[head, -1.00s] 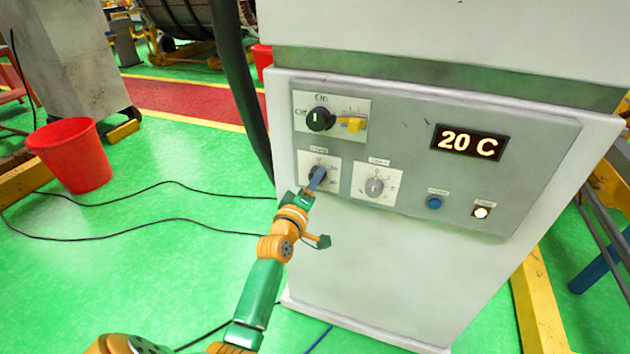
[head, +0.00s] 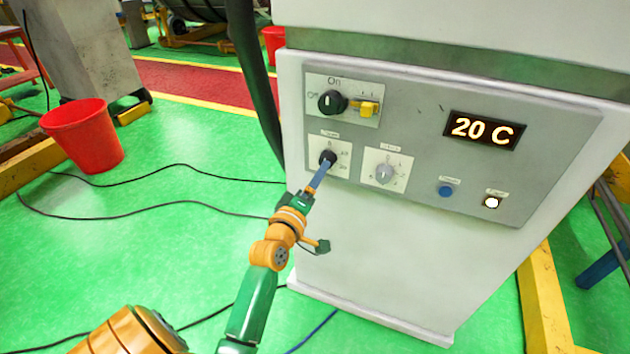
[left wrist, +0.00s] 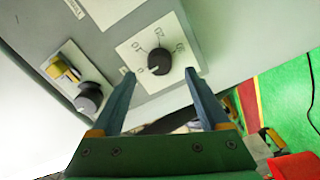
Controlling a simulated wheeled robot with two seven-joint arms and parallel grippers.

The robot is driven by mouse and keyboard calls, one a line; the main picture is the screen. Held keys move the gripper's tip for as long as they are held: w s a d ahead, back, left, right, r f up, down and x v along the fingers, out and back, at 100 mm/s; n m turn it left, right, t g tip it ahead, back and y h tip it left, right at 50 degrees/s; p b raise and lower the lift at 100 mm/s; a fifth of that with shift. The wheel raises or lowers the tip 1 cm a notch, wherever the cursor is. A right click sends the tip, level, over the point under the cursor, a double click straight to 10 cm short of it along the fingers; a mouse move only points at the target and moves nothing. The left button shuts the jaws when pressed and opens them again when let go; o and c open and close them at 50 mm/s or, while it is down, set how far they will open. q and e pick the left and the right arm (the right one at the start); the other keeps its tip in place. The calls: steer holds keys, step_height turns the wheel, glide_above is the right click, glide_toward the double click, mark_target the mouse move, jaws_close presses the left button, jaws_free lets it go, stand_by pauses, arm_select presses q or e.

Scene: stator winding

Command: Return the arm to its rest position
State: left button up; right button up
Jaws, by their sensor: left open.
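My left gripper (head: 322,176) is in front of the control panel (head: 410,190) of a white cabinet, just below a black rotary knob (head: 327,157) on a white plate. In the left wrist view the gripper (left wrist: 158,90) is open, its two blue-grey fingers apart. The same black knob (left wrist: 159,62) shows beyond and between the fingertips, with a gap to each finger. Nothing is held. My green and orange left arm reaches up from the bottom of the head view. My right gripper is not in view.
The panel also has a black On/Off knob (head: 332,103), a yellow switch (head: 367,108), a grey knob (head: 384,173), a blue button (head: 445,191), a lit white button (head: 491,202) and a "20 C" display (head: 484,130). A red bucket (head: 84,135) and cables lie on green floor at left.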

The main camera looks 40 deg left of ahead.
arm_select(q)
steer(key=shift+v, duration=0.8)
